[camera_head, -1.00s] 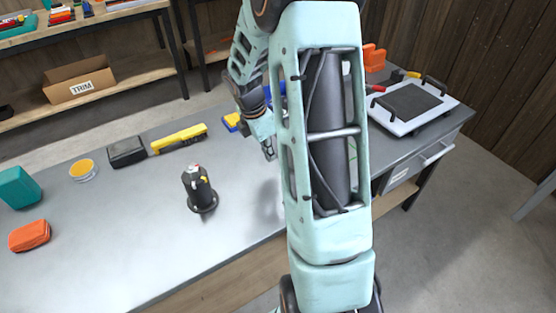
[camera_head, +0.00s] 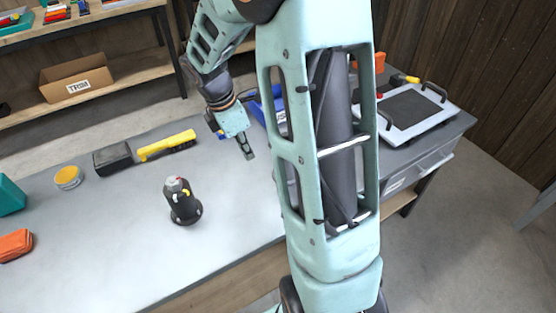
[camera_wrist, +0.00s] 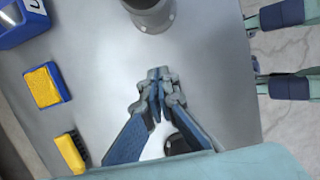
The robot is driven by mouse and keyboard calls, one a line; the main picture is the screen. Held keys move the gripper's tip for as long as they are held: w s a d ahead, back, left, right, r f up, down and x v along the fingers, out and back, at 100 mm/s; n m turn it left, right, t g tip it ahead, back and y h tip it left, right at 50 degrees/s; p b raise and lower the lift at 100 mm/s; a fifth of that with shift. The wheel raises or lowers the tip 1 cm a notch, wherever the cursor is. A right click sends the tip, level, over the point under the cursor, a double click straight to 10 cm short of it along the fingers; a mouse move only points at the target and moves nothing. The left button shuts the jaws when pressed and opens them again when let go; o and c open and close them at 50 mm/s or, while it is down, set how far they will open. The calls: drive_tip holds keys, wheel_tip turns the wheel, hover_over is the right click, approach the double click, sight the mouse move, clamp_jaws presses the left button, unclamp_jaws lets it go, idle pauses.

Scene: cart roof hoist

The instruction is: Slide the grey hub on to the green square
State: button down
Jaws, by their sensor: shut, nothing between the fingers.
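A grey cylinder with a bolted flange, which looks like the grey hub (camera_wrist: 149,12), stands on the table at the top edge of the wrist view, partly cut off. In the head view my arm hides that part of the table. My gripper (camera_wrist: 158,76) is shut and empty above bare tabletop, apart from this cylinder. In the head view my gripper (camera_head: 249,155) points down over the table, right of a black knobbed device (camera_head: 182,202). That device is partly hidden behind my fingers in the wrist view. I see no green square in either view now.
An orange case (camera_head: 15,245) lies left. A handled tray (camera_head: 405,112) lies right. The table's middle front is clear.

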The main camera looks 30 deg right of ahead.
drive_tip(key=b, duration=0.2)
approach(274, 176)
drive_tip(key=a+f, duration=0.2)
drive_tip(key=f, duration=0.1)
drive_tip(key=a+f, duration=0.1)
drive_tip(key=f, duration=0.1)
drive_tip(key=d, duration=0.1)
drive_tip(key=d+p, duration=0.1)
drive_tip(key=shift+d+r, duration=0.25)
drive_tip(key=shift+d, duration=0.75)
